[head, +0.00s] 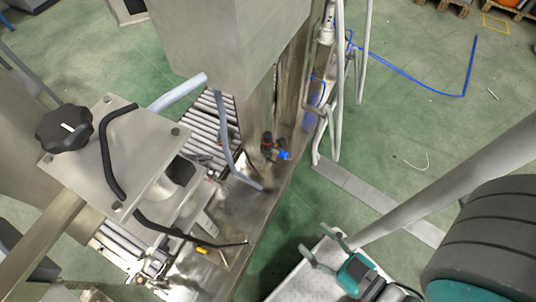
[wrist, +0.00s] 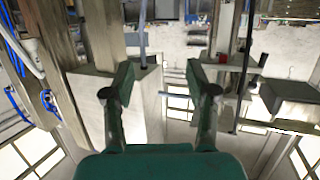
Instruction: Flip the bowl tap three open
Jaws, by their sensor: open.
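A small tap-like fitting (head: 270,147) with dark, red and blue parts sits on the steel machine, right of the middle in the head view. I cannot tell for sure that it is bowl tap three, nor which way its handle is set. My gripper (head: 321,245) is teal with grey fingers and is below and to the right of that fitting in the head view, apart from it. In the wrist view my gripper (wrist: 159,82) has its two fingers wide apart with nothing between them. I cannot make out the tap in the wrist view.
A steel plate (head: 105,150) with a black knob (head: 64,129) and black hoses stands at the left. A big steel box (head: 225,40) overhangs the machine above the fitting. Pale hoses (head: 338,90) hang beyond it. Green floor (head: 420,130) is open at the right.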

